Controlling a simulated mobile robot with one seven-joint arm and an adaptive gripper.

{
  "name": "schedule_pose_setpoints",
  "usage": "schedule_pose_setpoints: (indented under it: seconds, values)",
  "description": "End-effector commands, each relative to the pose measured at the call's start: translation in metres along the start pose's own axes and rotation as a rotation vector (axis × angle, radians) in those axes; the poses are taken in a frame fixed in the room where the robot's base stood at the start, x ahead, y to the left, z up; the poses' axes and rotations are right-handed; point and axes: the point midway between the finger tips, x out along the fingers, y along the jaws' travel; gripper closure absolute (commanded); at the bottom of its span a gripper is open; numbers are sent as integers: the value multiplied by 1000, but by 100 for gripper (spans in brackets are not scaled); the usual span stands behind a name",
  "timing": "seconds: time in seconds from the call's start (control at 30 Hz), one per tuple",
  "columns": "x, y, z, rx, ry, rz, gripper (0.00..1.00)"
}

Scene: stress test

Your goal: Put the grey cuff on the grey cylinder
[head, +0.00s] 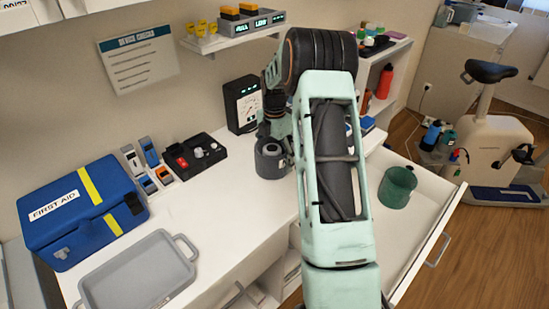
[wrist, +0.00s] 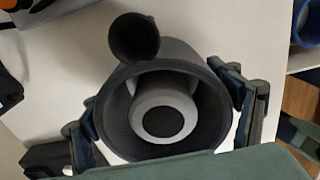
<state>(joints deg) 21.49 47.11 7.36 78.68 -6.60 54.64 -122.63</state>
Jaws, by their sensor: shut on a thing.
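The grey cuff (wrist: 117,112) is a dark grey, wide open ring with a small round tube on its outer side. My gripper (wrist: 165,120) is shut on it, with one finger against each side of its outer wall. The grey cylinder (wrist: 186,108), pale with a dark round centre on top, shows inside the ring. In the head view the cuff (head: 270,167) is at the worktop beside my arm, and the cylinder's top (head: 270,149) shows within its rim. The cuff appears to surround the cylinder; I cannot tell how far down it sits or whether they touch.
A black tray (head: 215,157) with small items, a blue first aid box (head: 75,215) and an empty grey tray (head: 140,275) stand to the left. A dark monitor (head: 242,103) stands behind. A green cup (head: 397,187) is in the open drawer (head: 425,215) at right.

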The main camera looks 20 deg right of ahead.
Motion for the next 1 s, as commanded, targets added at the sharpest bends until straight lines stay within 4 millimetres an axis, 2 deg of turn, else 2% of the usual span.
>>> schedule_pose_setpoints:
  seconds: [0.43, 0.47, 0.6, 0.87, 1.0]
  values:
    - [1, 0, 0, 0, 0, 1, 45]
    - [1, 0, 0, 0, 0, 1, 15]
    - [1, 0, 0, 0, 0, 1, 0]
    - [1, 0, 0, 0, 0, 0, 0]
    - [-6, 0, 0, 0, -1, 2, 0]
